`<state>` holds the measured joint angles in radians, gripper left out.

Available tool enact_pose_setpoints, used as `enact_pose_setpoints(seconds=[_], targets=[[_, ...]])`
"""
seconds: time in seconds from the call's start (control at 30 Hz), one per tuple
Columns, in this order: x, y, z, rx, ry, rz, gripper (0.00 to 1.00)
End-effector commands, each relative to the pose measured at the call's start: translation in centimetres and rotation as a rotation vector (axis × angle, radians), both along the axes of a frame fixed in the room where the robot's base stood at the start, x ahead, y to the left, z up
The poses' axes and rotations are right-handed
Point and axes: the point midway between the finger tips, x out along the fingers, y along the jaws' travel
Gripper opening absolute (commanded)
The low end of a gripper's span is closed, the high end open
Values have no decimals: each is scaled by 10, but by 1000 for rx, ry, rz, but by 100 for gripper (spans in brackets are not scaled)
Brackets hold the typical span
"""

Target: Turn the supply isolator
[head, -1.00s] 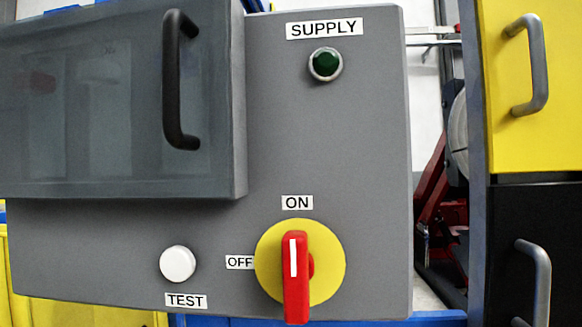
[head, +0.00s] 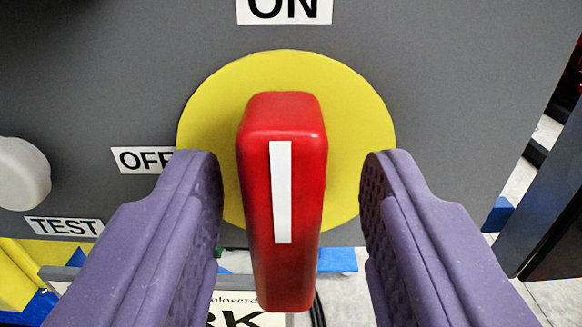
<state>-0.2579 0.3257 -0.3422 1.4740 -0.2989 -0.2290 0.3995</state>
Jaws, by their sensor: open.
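The supply isolator is a red handle (head: 285,190) with a white stripe, mounted on a round yellow plate (head: 355,110). The handle stands upright, its stripe vertical, in line with the ON label (head: 284,8) above. The OFF label (head: 140,160) is left of the plate. My gripper (head: 291,185) has purple ribbed fingers, open on either side of the handle. A gap shows between each finger and the handle, so neither appears to touch it. The left finger partly covers the OFF label's right end.
The grey panel (head: 440,90) fills the background. A white TEST button (head: 22,174) with its TEST label (head: 63,227) is at the left. Below the panel are yellow and blue items and part of a printed sign (head: 237,312). Pale floor shows at lower right.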

Motion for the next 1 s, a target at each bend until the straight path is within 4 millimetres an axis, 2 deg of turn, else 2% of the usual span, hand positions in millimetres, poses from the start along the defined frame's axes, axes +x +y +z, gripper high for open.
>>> enact_pose_setpoints(seconds=[0.13, 0.33, 0.77, 1.0], targets=[[0, 1, 0, 0, 0, 1, 47], [0, 0, 0, 0, 1, 1, 1], [0, 1, 0, -18, -1, 1, 0], [0, 1, -1, -124, -2, 0, 0]])
